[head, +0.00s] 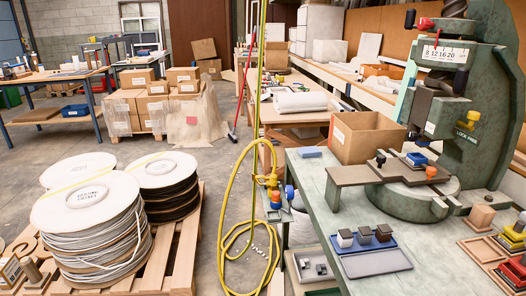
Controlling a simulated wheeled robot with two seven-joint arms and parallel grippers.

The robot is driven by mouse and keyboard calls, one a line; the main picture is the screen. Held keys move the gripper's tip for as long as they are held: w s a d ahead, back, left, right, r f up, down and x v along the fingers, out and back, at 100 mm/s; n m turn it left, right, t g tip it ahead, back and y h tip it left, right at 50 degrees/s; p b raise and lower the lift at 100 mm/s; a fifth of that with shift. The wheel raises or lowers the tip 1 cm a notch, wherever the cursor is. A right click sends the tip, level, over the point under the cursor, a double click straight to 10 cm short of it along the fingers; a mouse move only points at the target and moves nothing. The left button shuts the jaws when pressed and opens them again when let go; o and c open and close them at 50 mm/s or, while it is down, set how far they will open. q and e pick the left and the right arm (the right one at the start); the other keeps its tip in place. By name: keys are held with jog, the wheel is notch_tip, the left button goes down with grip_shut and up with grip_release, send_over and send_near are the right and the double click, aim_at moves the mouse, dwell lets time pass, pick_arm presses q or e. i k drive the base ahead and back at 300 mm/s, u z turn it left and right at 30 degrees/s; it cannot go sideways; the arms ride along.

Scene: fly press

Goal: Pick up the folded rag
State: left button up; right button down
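A small flat blue thing (309,152), which looks like the folded rag, lies on the grey-green press bench (318,178) near its far left corner. It is just left of the open cardboard box (368,137) and appears apart from it. It is small in the picture, so its folds cannot be made out. Neither of my grippers shows in the head view.
The green fly press (468,110) stands on the bench at the right. A yellow hose (228,228) hangs beside the bench's left edge. Cable reels (92,200) on a pallet stand at the left.

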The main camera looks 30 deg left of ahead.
aim_at(311, 151)
jog(key=u, duration=2.05)
jog(key=i, duration=2.35)
jog(key=z, duration=2.95)
